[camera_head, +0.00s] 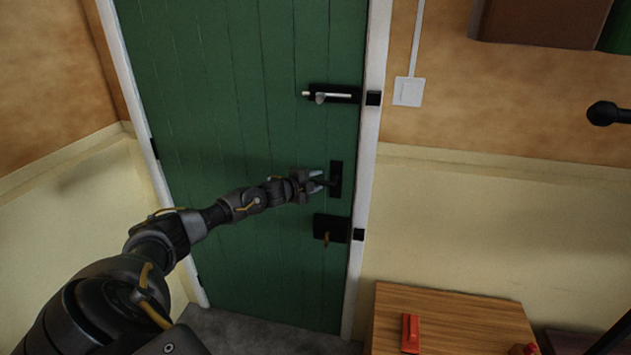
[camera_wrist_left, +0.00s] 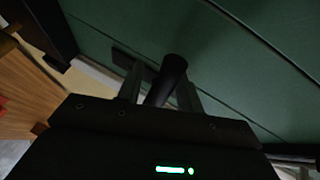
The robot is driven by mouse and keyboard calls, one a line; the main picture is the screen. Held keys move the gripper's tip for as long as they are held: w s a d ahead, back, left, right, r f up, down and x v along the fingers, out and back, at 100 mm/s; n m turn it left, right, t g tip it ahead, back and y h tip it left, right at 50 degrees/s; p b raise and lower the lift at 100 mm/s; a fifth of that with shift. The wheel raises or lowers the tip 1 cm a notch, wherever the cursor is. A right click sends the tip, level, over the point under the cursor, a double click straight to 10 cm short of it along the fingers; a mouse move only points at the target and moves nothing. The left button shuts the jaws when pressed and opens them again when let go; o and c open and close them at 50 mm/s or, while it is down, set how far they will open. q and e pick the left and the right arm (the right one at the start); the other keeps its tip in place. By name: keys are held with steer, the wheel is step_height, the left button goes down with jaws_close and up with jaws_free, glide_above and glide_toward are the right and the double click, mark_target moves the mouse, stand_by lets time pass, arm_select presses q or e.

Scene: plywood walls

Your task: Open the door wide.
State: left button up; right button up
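The green plank door (camera_head: 240,110) stands shut in its white frame, as far as I can see. Its handle (camera_head: 333,181) is a dark lever on a black plate near the right edge. My left gripper (camera_head: 318,181) is at the lever with its fingers apart. In the left wrist view the round dark lever (camera_wrist_left: 169,78) lies between the fingers of the left gripper (camera_wrist_left: 160,92), with gaps visible beside it. Above is a bolt (camera_head: 330,96) with a silver bar sticking out left of its black plate. Below is a black lock box (camera_head: 331,228) with a brass-coloured piece. My right gripper is out of view.
Black keepers (camera_head: 374,98) sit on the right frame post. A white switch (camera_head: 408,91) is on the wall. A wooden cabinet (camera_head: 455,320) with a red object (camera_head: 410,333) stands right of the door. A dark round-ended rod (camera_head: 604,113) juts in at right.

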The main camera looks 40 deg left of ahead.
mark_target(320, 191)
arm_select(q)
jaws_close()
steer(key=shift+f, duration=0.1)
steer(key=shift+f+n+b, duration=0.25)
steer(key=shift+n+b, duration=0.05)
steer(key=shift+b, duration=0.3)
steer(key=shift+w+d+f+n+t+h+b, duration=0.1)
steer(key=shift+d+f+n+t+b, duration=0.1)
steer(key=shift+f+n+t+b, duration=0.65)
steer(key=shift+w+d+f+n+t+h+b, duration=0.1)
steer(key=shift+d+f+n+t+b, duration=0.3)
steer(key=shift+n+b, duration=0.9)
steer(key=shift+w+d+f+n+t+h+b, duration=0.1)
steer(key=shift+f+n+t+b, duration=0.45)
steer(key=shift+b, duration=0.95)
steer(key=shift+r, duration=0.2)
